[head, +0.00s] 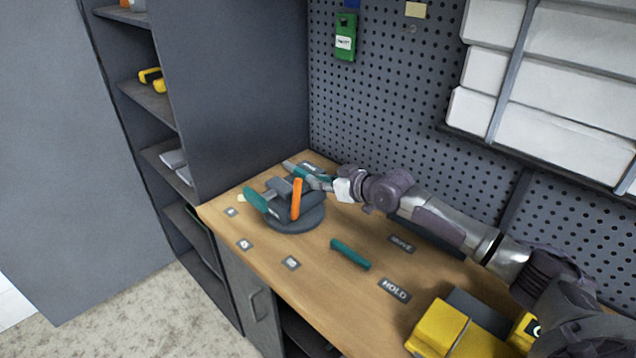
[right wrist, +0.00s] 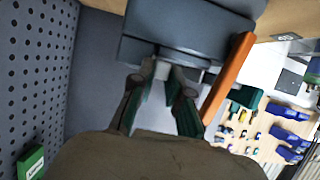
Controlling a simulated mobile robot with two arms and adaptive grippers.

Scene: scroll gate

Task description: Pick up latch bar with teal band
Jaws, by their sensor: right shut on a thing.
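A dark grey device (head: 291,217) on a round base stands at the left end of the wooden bench. It carries an orange lever (head: 296,199) and a teal piece (head: 258,201) on its left. My right gripper (head: 300,172) is behind the device. In the right wrist view its fingers (right wrist: 165,78) are shut on a small light grey piece (right wrist: 164,70) against the dark body (right wrist: 185,28); the orange lever (right wrist: 229,75) is beside it. A separate teal bar (head: 350,254) lies on the bench. I cannot tell a teal band on the gripped piece.
The bench (head: 325,290) bears a HOLD plate (head: 395,289), another dark plate (head: 401,244) and small tags. A yellow and dark block (head: 440,328) is at the bench's front right. A pegboard (head: 400,90) rises behind and a grey cabinet (head: 240,90) stands left.

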